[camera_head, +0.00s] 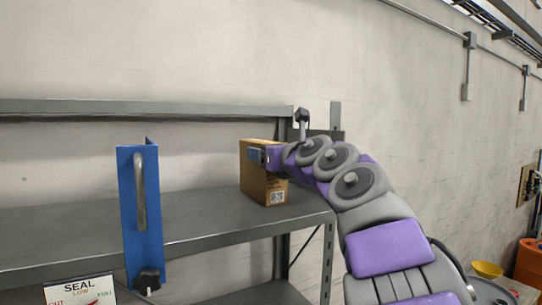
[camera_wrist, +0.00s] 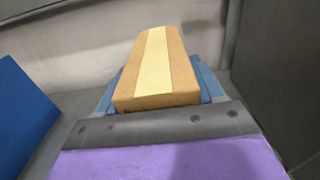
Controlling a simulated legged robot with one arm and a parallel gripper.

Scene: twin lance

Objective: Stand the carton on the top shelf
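The brown carton (camera_head: 262,188) is upright at the right end of the grey shelf deck (camera_head: 190,220). Its base appears to be at the deck surface; I cannot tell whether it bears its full weight there. My gripper (camera_head: 257,155) reaches in from the right at the carton's upper part, with a blue finger against the near face. In the wrist view the carton (camera_wrist: 155,65), with a pale tape strip, lies between the blue fingers of my gripper (camera_wrist: 157,88), which look closed on it. The carton's far side is hidden.
A blue panel with a grey handle (camera_head: 140,200) stands at the front of the shelf, left of the carton; a blue panel shows in the wrist view (camera_wrist: 22,115). A back rail (camera_head: 150,108) runs above the deck. A lower deck (camera_head: 265,293) is below. The deck's left is clear.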

